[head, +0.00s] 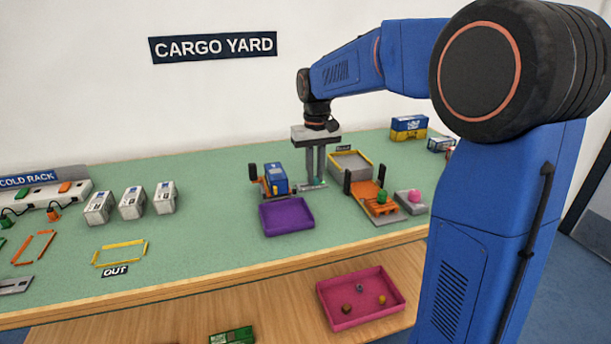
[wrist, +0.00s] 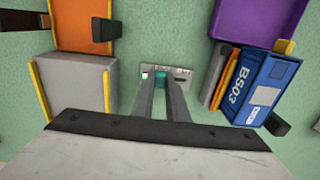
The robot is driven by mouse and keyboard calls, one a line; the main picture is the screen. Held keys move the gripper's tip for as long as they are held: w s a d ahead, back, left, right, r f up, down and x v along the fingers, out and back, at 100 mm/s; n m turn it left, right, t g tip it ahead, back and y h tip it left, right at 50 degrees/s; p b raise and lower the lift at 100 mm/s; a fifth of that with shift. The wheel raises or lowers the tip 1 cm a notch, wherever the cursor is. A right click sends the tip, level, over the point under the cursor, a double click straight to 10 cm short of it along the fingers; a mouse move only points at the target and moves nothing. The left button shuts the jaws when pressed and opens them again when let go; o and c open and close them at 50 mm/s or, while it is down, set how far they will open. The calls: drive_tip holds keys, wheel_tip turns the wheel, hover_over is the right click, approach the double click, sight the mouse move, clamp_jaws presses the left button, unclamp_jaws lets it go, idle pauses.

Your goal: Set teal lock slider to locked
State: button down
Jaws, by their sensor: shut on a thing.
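The teal lock slider (wrist: 160,77) sits on a small grey plate (wrist: 187,72) on the green table. My gripper (wrist: 160,88) is shut on the teal slider, with one finger on each side of it in the wrist view. The slider stands around the middle of the plate there. A dark slot shows to its right and a small white mark to its left. The lettering is too small to read. In the head view my gripper (head: 316,181) points down at the plate, and its fingers mostly hide the slider.
A blue container (wrist: 262,85) marked B503 lies right of the plate in the wrist view, with a purple tray (wrist: 262,22) above it. A grey tray with yellow edges (wrist: 80,80) and an orange piece (wrist: 85,25) lie left. A narrow strip of green table separates them from the plate.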

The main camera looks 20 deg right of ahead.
sight(317, 177)
drive_tip(key=shift+d, duration=0.2)
drive_tip(key=c, duration=1.7)
unclamp_jaws()
drive_tip(key=shift+d, duration=0.1)
drive_tip(key=shift+r, duration=0.1)
wheel_tip(317, 177, up, 17)
drive_tip(key=shift+r, duration=0.1)
drive_tip(key=s+d+f+t, duration=0.1)
drive_tip(key=s+f, duration=0.3)
drive_tip(key=s, duration=0.5)
drive_tip(key=s+d+f+t, duration=0.1)
drive_tip(key=s+f, duration=0.2)
drive_tip(key=s, duration=0.6)
drive_tip(key=s+f+t, duration=0.1)
drive_tip(key=s+f, duration=0.4)
drive_tip(key=s+f+t, duration=0.1)
drive_tip(key=s+f, duration=0.3)
drive_tip(key=s, duration=0.1)
drive_tip(key=s+f, duration=0.5)
drive_tip(key=shift+s+d+f+t, duration=0.15)
drive_tip(key=shift+s+f+t, duration=0.15)
drive_tip(key=shift+f+t, duration=0.1)
